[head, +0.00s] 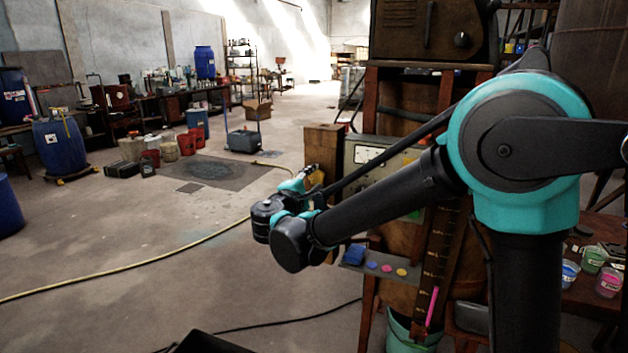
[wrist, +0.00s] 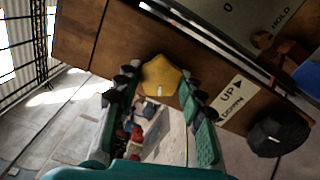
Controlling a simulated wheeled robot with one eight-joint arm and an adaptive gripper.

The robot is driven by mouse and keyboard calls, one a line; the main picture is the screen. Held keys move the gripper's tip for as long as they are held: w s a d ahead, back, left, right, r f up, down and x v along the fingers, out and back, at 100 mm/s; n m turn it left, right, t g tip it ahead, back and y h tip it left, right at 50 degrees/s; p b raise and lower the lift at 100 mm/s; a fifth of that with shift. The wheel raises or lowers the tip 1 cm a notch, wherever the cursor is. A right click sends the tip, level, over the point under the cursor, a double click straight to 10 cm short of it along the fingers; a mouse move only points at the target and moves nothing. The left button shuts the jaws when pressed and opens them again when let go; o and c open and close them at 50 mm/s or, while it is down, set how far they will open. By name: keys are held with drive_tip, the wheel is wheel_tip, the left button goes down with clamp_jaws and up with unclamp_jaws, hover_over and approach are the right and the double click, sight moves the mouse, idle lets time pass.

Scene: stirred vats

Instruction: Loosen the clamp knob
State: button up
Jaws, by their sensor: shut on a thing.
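A yellow lobed knob (wrist: 160,76) with a small pale mark sits on a brown wooden face in the wrist view. It appears to be the clamp knob, though no label beside it can be read. My gripper (wrist: 158,88) has its two fingers on either side of the knob, shut on it at the fingertips. In the head view my gripper (head: 297,183) is at the wooden stand beside the control panel, partly hidden by my own wrist. A bit of yellow shows beside it there.
A black knob (wrist: 279,134) sits right of an UP/DOWN label (wrist: 232,102). A metal panel with HOLD lettering (wrist: 225,18) lies above. In the head view, a small shelf (head: 383,270) with coloured discs and a green bucket (head: 408,335) are below. Open floor lies left.

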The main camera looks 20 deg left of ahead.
drive_tip(key=shift+n, duration=0.6)
drive_tip(key=o, duration=1.2)
drive_tip(key=shift+c, duration=0.2)
drive_tip(key=s, duration=1.2)
drive_tip(key=shift+a, duration=0.45)
